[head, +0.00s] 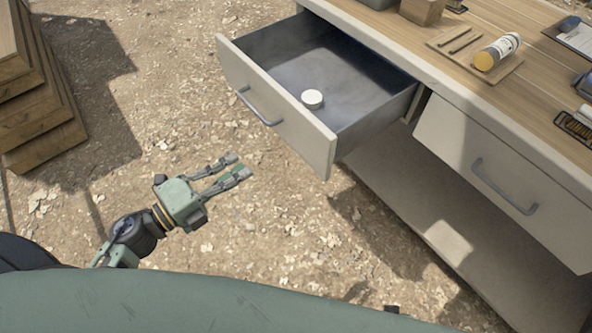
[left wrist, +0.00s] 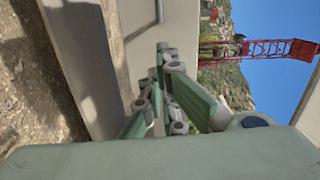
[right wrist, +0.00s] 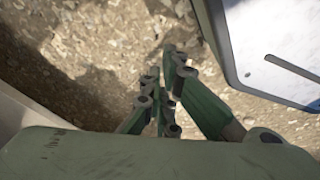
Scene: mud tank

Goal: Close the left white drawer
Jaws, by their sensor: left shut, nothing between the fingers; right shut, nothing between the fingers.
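The left white drawer (head: 290,122) is pulled well out of the workbench in the head view. Its front has a grey bar handle (head: 258,108). A small round white object (head: 312,99) lies inside. My left gripper (head: 240,168) is shut and empty, in front of the drawer front and apart from it. In the left wrist view my left gripper (left wrist: 165,75) points toward a pale panel (left wrist: 134,25) with a grey handle (left wrist: 158,11). My right gripper (right wrist: 170,85) is shut and empty above the ground in the right wrist view. It is not visible in the head view.
The right drawer (head: 455,150) looks shut. The wooden benchtop (head: 470,25) holds a bottle (head: 497,52) and several tools. Stacked wooden steps (head: 35,100) stand at the far left. Bare ground lies between them and the bench. A pale panel (right wrist: 265,35) is beside my right gripper.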

